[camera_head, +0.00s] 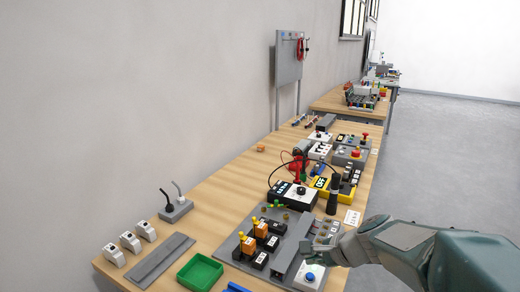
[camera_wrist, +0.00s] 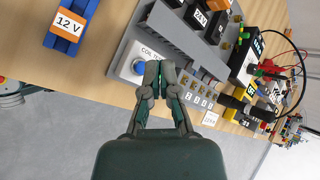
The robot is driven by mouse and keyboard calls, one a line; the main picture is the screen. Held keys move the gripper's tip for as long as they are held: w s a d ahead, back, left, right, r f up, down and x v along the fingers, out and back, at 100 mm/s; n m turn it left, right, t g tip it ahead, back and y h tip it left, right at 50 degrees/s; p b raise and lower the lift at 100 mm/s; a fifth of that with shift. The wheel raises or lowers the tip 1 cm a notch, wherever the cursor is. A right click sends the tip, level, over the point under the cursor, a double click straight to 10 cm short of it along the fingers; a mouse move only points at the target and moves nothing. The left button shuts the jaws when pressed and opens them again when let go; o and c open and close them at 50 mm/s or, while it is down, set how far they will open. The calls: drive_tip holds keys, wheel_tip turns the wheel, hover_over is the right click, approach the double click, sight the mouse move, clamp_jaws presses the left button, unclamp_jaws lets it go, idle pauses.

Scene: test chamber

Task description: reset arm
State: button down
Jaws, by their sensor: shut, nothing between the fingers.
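My gripper (camera_wrist: 158,77) is shut and empty in the wrist view. Its fingertips show just over the edge of a light panel with a blue round button (camera_wrist: 138,66) and a label that reads "COIL", partly covered by the fingers. Whether the fingertips touch the panel I cannot tell. In the head view my arm (camera_head: 400,240) reaches in from the lower right, and its end is over the near right edge of the table. The blue button also shows in the head view (camera_head: 310,277), just below the gripper end.
The long wooden table (camera_head: 215,205) carries a grey board with orange blocks (camera_head: 260,228), a green tray (camera_head: 201,272), white switches (camera_head: 130,242) and a yellow box (camera_head: 335,188). A blue 12 V block (camera_wrist: 66,26) lies left of the board. Open floor (camera_head: 440,150) lies right of the table.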

drive_tip(key=s+r+n+h, duration=0.2)
drive_tip(key=s+n+h, duration=0.1)
drive_tip(key=s+n, duration=0.5)
drive_tip(key=s+d+r+n+h, duration=0.1)
drive_tip(key=s+r+n+h, duration=0.1)
drive_tip(key=s+n, duration=0.5)
drive_tip(key=shift+s+d+r+n+g+h, duration=0.3)
drive_tip(key=shift+s+r+n+h, duration=0.15)
drive_tip(key=shift+s, duration=2.15)
drive_tip(key=shift+a, duration=0.1)
